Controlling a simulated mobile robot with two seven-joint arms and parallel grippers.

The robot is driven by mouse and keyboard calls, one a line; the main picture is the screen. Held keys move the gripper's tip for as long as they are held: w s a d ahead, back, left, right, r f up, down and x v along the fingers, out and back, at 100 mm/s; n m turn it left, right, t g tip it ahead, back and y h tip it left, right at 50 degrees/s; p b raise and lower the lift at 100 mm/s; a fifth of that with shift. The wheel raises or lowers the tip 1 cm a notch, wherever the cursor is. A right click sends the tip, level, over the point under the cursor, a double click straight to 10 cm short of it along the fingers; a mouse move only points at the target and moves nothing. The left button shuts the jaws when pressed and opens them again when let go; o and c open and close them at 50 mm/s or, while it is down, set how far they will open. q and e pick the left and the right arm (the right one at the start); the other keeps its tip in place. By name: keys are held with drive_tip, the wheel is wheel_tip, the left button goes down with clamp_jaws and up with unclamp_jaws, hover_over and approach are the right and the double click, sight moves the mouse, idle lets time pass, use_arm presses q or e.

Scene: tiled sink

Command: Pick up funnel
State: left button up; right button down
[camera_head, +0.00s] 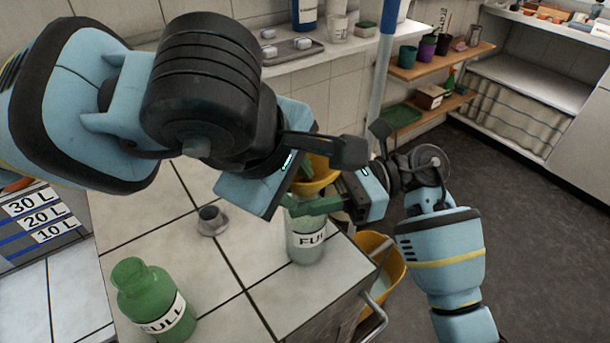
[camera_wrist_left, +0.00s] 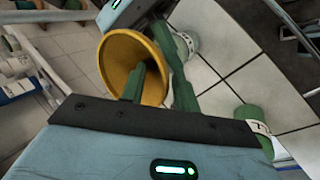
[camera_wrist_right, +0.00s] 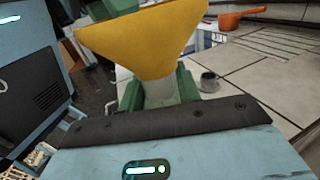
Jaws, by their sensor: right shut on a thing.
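The yellow funnel (camera_head: 318,176) is above a pale bottle (camera_head: 306,240) labelled FULL, which stands near the counter's edge. The funnel's wide mouth shows in the left wrist view (camera_wrist_left: 122,60), with one green finger of my left gripper (camera_wrist_left: 158,92) inside it and the other outside. The left gripper appears open around the rim. My right gripper (camera_wrist_right: 160,93) is shut on a whitish part just under the funnel (camera_wrist_right: 145,42), which looks like the bottle's neck. Whether the funnel's spout is inside the bottle is hidden.
A green bottle (camera_head: 150,300) stands on the tiled counter at the front left. A small cup-like thing (camera_head: 210,222) stands left of the pale bottle. A yellow bucket (camera_head: 388,265) is beside the counter. Shelves (camera_head: 440,62) are at the back. Tiles between these things are clear.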

use_arm(q)
drive_tip(key=shift+c, duration=0.2)
use_arm(e)
drive_tip(key=shift+f, duration=0.4)
use_arm(q)
clamp_jaws()
drive_tip(key=shift+r, duration=4.95)
